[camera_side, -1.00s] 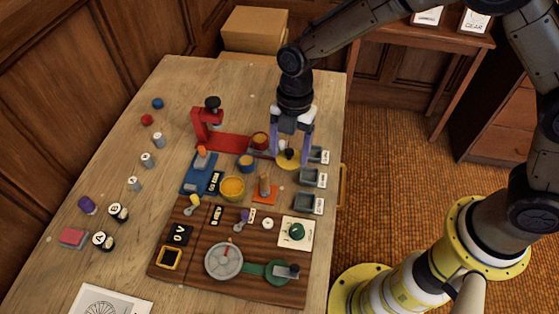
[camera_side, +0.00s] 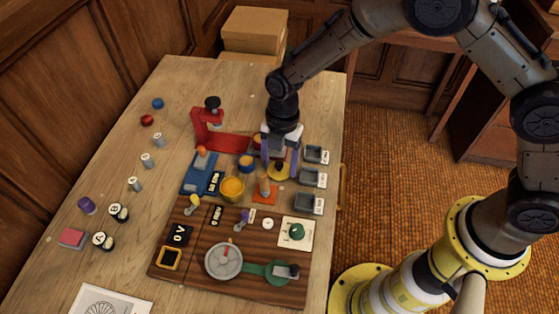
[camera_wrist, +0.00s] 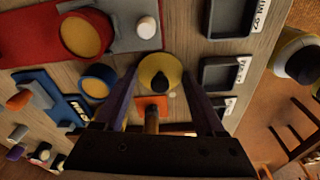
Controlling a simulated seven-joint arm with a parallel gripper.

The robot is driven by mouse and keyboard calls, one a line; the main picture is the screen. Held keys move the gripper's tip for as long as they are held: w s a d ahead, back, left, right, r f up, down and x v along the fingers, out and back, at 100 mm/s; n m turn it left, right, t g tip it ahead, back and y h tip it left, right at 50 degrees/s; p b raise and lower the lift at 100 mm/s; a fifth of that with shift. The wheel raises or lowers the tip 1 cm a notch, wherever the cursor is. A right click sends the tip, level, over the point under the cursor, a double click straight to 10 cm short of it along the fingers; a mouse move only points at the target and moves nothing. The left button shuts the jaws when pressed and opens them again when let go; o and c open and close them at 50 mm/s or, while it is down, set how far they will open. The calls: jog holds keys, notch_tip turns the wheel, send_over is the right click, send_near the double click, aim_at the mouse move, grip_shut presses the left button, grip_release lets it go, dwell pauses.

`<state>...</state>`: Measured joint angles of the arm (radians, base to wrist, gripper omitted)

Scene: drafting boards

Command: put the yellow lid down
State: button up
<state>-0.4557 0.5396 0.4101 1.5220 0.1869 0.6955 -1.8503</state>
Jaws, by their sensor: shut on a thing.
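The yellow lid (camera_side: 279,171) is a round disc with a black knob (camera_wrist: 162,82). My gripper (camera_side: 280,164) points down and is shut on the lid by its knob. In the wrist view the lid (camera_wrist: 150,68) lies between the fingertips of my gripper (camera_wrist: 163,84). I cannot tell how far the lid is above the table. A yellow round pot (camera_side: 232,189) stands in front and to the left of the lid, with its yellow inside showing from above.
An orange base with a peg (camera_side: 265,194) is just in front of the lid. Grey trays (camera_side: 313,178) line the right. A blue pot (camera_side: 246,162) and a red stand (camera_side: 208,128) are left and behind. The table's left side has more free room.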

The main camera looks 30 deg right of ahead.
jog(key=o, duration=1)
jog(key=shift+o, duration=0.2)
jog(key=shift+r, duration=0.1)
notch_tip(320, 180, up, 11)
jog(key=d, duration=0.1)
jog(key=s+d+r+m+t, duration=0.2)
jog(key=s+d+r+m, duration=0.2)
jog(key=d+r+m, duration=0.45)
jog(key=s+d+r+m+t, duration=0.2)
jog(key=s+d+r+m, duration=0.1)
jog(key=s+d+m, duration=0.3)
jog(key=s+d+r+m+t+h, duration=0.1)
jog(key=s+d+r+m+t, duration=0.1)
jog(key=s+d+m, duration=0.5)
jog(key=s+r+m, duration=0.1)
jog(key=s+m, duration=0.2)
jog(key=s, duration=0.3)
jog(key=shift+s, duration=0.4)
